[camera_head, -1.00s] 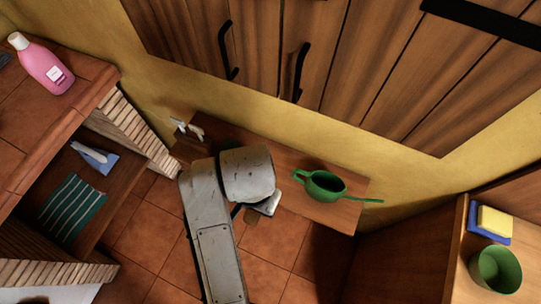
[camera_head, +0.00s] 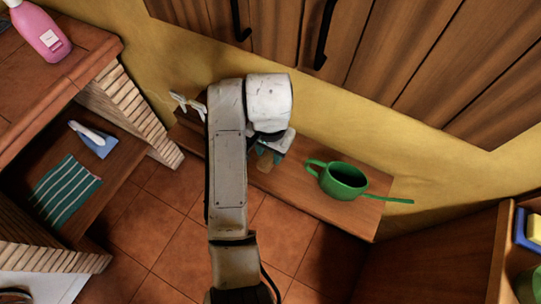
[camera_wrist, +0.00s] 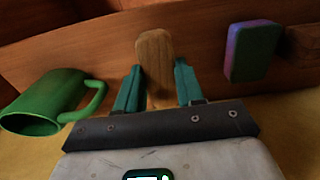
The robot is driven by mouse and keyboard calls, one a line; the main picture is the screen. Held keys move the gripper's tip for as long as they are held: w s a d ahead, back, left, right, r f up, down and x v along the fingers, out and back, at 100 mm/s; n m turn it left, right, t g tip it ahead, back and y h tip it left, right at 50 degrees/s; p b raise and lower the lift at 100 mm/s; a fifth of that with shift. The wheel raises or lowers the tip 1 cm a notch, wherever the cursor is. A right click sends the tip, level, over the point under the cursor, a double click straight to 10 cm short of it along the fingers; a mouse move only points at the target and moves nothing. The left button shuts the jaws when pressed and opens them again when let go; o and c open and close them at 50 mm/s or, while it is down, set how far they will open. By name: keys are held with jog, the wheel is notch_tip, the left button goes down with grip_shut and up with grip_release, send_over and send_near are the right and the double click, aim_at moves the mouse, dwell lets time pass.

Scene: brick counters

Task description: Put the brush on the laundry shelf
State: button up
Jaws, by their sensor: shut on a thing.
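The brush (camera_wrist: 155,62) shows as a plain wooden piece between the two teal fingers of my gripper (camera_wrist: 158,88) in the wrist view. In the head view the brush (camera_head: 265,161) is a small brown shape below my gripper (camera_head: 268,152), partly hidden by it. My gripper is shut on the brush, over the wooden wall shelf (camera_head: 300,197). This shelf also spans the wrist view (camera_wrist: 205,60). I take it to be the laundry shelf, though no label shows. I cannot tell whether the brush touches it.
A green watering can (camera_head: 343,180) stands right of my gripper on the shelf. White pegs (camera_head: 188,104) lie at its left end. A purple-and-teal block (camera_wrist: 252,50) is near the brush. Cabinets (camera_head: 390,60) hang above. A striped cloth (camera_head: 65,190) lies on the left lower shelf.

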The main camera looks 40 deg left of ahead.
aim_at(270, 157)
jog(key=shift+w+a+f, duration=0.2)
jog(key=shift+w+f, duration=0.1)
jog(key=shift+f, duration=1.6)
jog(key=shift+s+f, duration=0.1)
jog(key=shift+f, duration=0.05)
jog(key=o, duration=1)
jog(key=shift+o, duration=0.2)
